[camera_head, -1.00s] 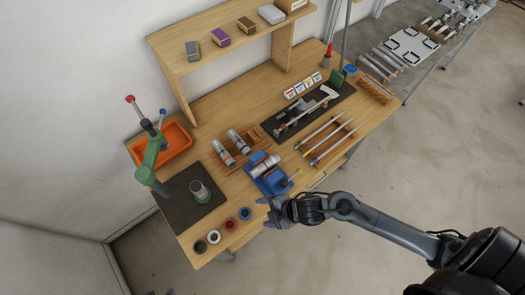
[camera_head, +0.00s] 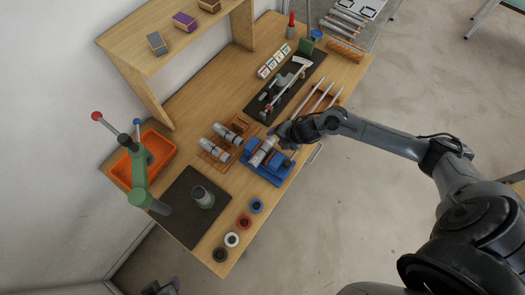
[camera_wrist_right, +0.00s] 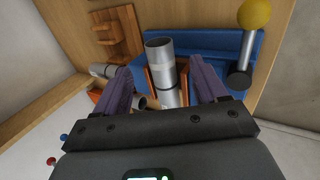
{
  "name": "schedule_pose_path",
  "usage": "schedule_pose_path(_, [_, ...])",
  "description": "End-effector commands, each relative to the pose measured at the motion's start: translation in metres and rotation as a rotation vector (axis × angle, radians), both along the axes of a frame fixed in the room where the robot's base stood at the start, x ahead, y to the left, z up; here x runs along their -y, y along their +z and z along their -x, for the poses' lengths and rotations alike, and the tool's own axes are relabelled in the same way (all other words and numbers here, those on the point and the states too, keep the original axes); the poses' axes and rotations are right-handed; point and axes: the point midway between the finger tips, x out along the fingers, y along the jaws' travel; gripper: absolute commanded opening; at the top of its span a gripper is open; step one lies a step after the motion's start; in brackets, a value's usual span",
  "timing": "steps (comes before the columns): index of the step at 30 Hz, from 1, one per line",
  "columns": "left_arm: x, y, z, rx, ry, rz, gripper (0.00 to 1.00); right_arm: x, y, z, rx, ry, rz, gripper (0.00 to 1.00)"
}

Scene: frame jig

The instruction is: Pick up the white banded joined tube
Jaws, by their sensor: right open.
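The joined tube (camera_head: 263,151), silver with a pale white band, lies in the blue jig (camera_head: 270,172) near the front edge of the bench. In the right wrist view the tube (camera_wrist_right: 160,62) stands out between orange-brown blocks of the jig (camera_wrist_right: 215,45). My right gripper (camera_head: 281,134) is over the jig; in its wrist view the purple fingers (camera_wrist_right: 163,88) are open, one on each side of the tube. I cannot tell whether they touch it. My left gripper (camera_head: 161,287) shows only in part at the bottom edge, far from the jig.
Two similar tubes (camera_head: 222,138) lie on a wooden rack left of the jig. A yellow-knobbed lever (camera_wrist_right: 255,14) rises beside the jig. A green press (camera_head: 140,175), several coloured rings (camera_head: 244,222) and thin rods (camera_head: 312,100) stand around.

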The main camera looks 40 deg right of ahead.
Motion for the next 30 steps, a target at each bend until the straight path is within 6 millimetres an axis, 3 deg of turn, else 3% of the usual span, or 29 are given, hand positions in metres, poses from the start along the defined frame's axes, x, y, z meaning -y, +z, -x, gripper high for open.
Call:
schedule_pose_path(5, [-0.002,0.000,0.000,0.001,-0.004,-0.007,0.43,-0.002,-0.008,-0.004,-0.001,-0.001,-0.002,0.72])
schedule_pose_path(16, [-0.003,-0.002,0.000,0.002,-0.006,-0.011,0.43,-0.009,-0.045,-0.025,0.000,-0.002,-0.003,0.72])
schedule_pose_path(26, [-0.001,-0.002,0.000,0.002,-0.002,-0.005,0.43,-0.009,-0.050,-0.027,0.000,0.001,-0.001,0.72])
schedule_pose_path(30, [0.000,-0.002,-0.001,0.001,0.002,0.001,0.43,-0.009,-0.050,-0.027,0.000,0.001,-0.001,0.52])
